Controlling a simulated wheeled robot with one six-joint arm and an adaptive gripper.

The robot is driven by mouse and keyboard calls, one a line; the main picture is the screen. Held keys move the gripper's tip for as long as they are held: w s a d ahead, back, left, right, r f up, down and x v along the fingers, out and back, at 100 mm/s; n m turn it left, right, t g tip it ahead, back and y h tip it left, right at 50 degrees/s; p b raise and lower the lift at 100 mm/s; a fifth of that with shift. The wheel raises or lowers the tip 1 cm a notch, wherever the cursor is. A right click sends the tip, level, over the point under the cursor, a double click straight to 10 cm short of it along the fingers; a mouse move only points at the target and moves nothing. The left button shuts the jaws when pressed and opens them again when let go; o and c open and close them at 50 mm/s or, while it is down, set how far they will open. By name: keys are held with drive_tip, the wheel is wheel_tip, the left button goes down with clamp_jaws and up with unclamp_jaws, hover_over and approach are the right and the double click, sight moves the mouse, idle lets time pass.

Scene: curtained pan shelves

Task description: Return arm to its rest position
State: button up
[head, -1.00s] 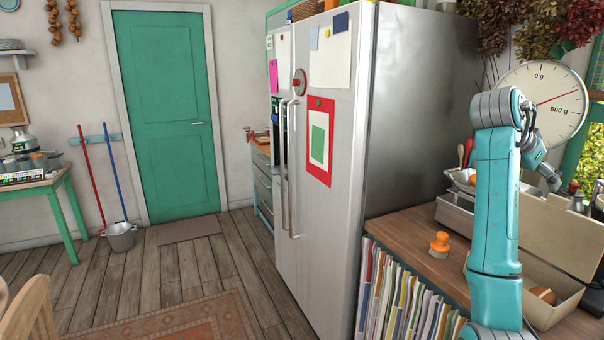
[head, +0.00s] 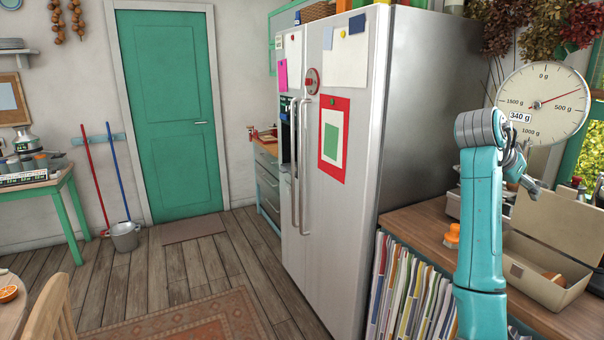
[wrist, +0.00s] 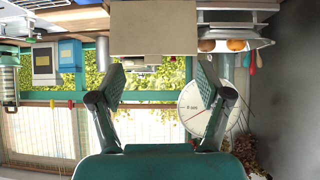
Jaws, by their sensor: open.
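My teal arm is raised and bent at the right of the head view, above the wooden counter (head: 422,224). My gripper (head: 533,187) hangs off the far side of the arm's top, partly hidden by the arm. In the wrist view my gripper (wrist: 163,78) is open, with its two dark fingers spread wide and nothing between them. The wrist picture is upside down. It shows the box (wrist: 153,28) and the scale dial (wrist: 196,108) beyond the fingers, apart from them.
A steel fridge (head: 425,110) stands left of the arm. On the counter are an orange-knobbed object (head: 453,236), partly behind my arm, and an open beige box (head: 540,280). A dial scale (head: 545,100) stands behind. Open floor (head: 205,270) lies to the left.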

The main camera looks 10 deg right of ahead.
drive_tip(key=w+a+f+n+t, duration=0.1)
drive_tip(key=a+f+n+t, duration=0.2)
drive_tip(key=f, duration=1.1)
drive_tip(key=a+f+n+t, duration=0.1)
drive_tip(key=a+f+n, duration=0.3)
drive_tip(key=f, duration=0.9)
drive_tip(key=s+a+f+n+t+y, duration=0.2)
drive_tip(key=s+a+f, duration=0.45)
drive_tip(key=f, duration=0.35)
drive_tip(key=s+a+f+n+t+y, duration=0.2)
drive_tip(key=s+a+f, duration=0.45)
drive_tip(key=f, duration=0.35)
drive_tip(key=s+a+f+n+t+y, duration=0.1)
drive_tip(key=s+a+f+y, duration=0.1)
drive_tip(key=s+a, duration=0.6)
drive_tip(key=s+a+f+n+t+y, duration=0.15)
drive_tip(key=s+a, duration=0.25)
drive_tip(key=s, duration=0.8)
drive_tip(key=s+a+r+y, duration=0.1)
drive_tip(key=s+a+r, duration=0.1)
drive_tip(key=s+r, duration=0.4)
drive_tip(key=s+a+r+t+y, duration=0.1)
drive_tip(key=s+r, duration=0.5)
drive_tip(key=s, duration=0.9)
drive_tip(key=shift+a+n, duration=0.45)
drive_tip(key=shift+a, duration=0.25)
